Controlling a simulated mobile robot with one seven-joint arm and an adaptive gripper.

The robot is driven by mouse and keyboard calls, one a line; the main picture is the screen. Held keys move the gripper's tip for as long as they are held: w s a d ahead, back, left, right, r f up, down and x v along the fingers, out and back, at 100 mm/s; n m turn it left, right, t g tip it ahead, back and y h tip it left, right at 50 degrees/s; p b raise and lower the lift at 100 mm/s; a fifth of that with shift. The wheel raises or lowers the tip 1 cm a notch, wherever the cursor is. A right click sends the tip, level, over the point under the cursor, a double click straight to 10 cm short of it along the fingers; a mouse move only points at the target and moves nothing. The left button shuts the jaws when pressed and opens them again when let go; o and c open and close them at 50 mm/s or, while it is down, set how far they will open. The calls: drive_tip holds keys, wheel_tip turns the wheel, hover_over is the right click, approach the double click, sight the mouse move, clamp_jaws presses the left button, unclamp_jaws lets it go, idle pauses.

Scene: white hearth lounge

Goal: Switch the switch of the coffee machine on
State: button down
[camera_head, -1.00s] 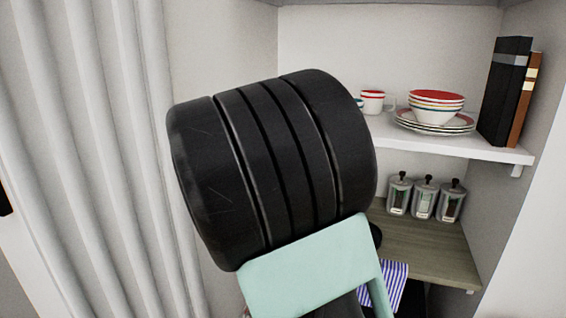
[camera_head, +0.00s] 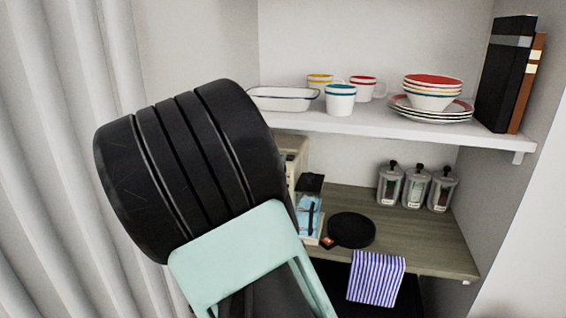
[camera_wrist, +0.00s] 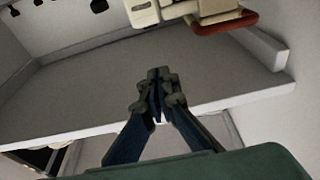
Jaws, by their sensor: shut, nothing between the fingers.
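A cream appliance, apparently the coffee machine (camera_head: 294,150), shows only as a narrow strip behind my arm in the head view, on the lower wooden shelf. In the wrist view part of a cream appliance (camera_wrist: 215,8) with a red-brown handle-like piece shows at the top edge; I take it to be the same machine. Its switch cannot be made out in either view. My gripper (camera_wrist: 158,92) is shut and empty in the wrist view, apart from the appliance. In the head view my arm hides the gripper.
The upper shelf (camera_head: 400,125) holds cups, a dish, bowls, plates and books. The lower shelf (camera_head: 430,240) holds three jars (camera_head: 415,188), a black round object (camera_head: 351,230), a small box (camera_head: 309,215) and a striped cloth (camera_head: 376,278) over its edge. A pale curtain (camera_head: 60,150) hangs at left.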

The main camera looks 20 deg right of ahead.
wheel_tip(320, 180, up, 2)
hover_over(287, 159)
drive_tip(key=s, duration=0.2)
drive_tip(key=shift+a+p, duration=0.3)
drive_tip(key=shift+p, duration=0.05)
drive_tip(key=shift+w+f, duration=0.2)
drive_tip(key=shift+f, duration=1)
drive_tip(key=shift+s+f, duration=0.15)
drive_tip(key=shift+f, duration=0.7)
drive_tip(key=shift+f+b, duration=0.45)
drive_tip(key=shift+b, duration=0.35)
drive_tip(key=shift+a+r, duration=0.1)
drive_tip(key=shift+r, duration=0.15)
